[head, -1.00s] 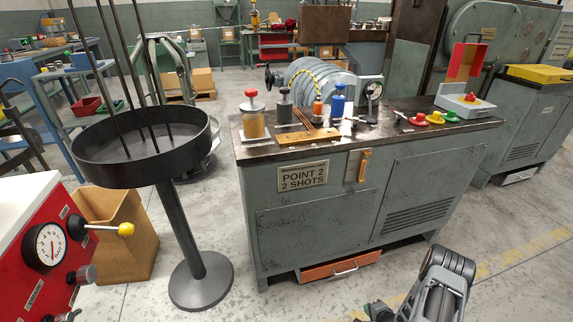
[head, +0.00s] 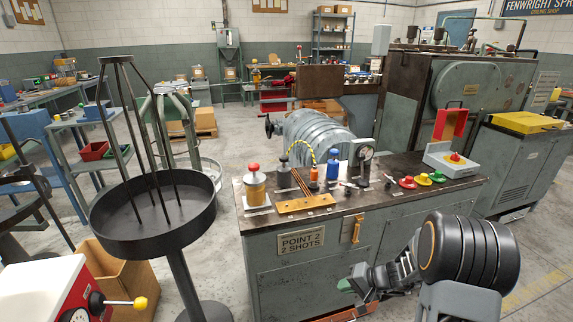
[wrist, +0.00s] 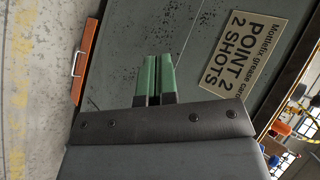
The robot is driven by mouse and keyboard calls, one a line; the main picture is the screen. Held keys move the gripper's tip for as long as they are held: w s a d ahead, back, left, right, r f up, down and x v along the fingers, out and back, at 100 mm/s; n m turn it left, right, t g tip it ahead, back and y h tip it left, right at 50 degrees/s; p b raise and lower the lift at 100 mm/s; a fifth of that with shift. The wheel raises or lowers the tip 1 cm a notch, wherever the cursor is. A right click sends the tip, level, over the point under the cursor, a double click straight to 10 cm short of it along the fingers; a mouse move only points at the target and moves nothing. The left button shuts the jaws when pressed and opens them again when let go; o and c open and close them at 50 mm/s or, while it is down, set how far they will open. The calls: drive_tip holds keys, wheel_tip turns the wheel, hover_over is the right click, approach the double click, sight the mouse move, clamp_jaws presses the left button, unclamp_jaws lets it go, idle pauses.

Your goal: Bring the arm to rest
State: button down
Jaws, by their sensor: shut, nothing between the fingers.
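My arm (head: 455,255) is folded at the lower right of the head view, in front of the grey-green cabinet (head: 385,228). My gripper (head: 345,285) points left there, low before the cabinet's front, with a green tip showing. In the wrist view my gripper (wrist: 155,60) has its two green fingers together, with nothing between them. Beyond them is the cabinet front with its "POINT 2, 2 SHOTS" plate (wrist: 246,45). The fingers look clear of the cabinet.
An orange drawer (wrist: 85,47) sticks out low on the cabinet. A round black tray stand (head: 150,225) is at left. Pale floor (head: 530,270) is free at right.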

drive_tip(key=s+r+n+h+p, duration=0.1)
drive_tip(key=s+r+h+p, duration=0.2)
drive_tip(key=r, duration=0.8)
drive_tip(key=s+a+r+n+h+p, duration=0.1)
drive_tip(key=s+r+p, duration=0.5)
drive_tip(key=r, duration=0.6)
drive_tip(key=s+r+n+h+p, duration=0.3)
drive_tip(key=s+r, duration=0.4)
drive_tip(key=r, duration=0.4)
drive_tip(key=h+p, duration=0.1)
drive_tip(key=p, duration=0.1)
drive_tip(key=shift+s+a+r+h+p, duration=0.2)
drive_tip(key=shift+s+h+p, duration=0.05)
drive_tip(key=shift+h+p, duration=0.1)
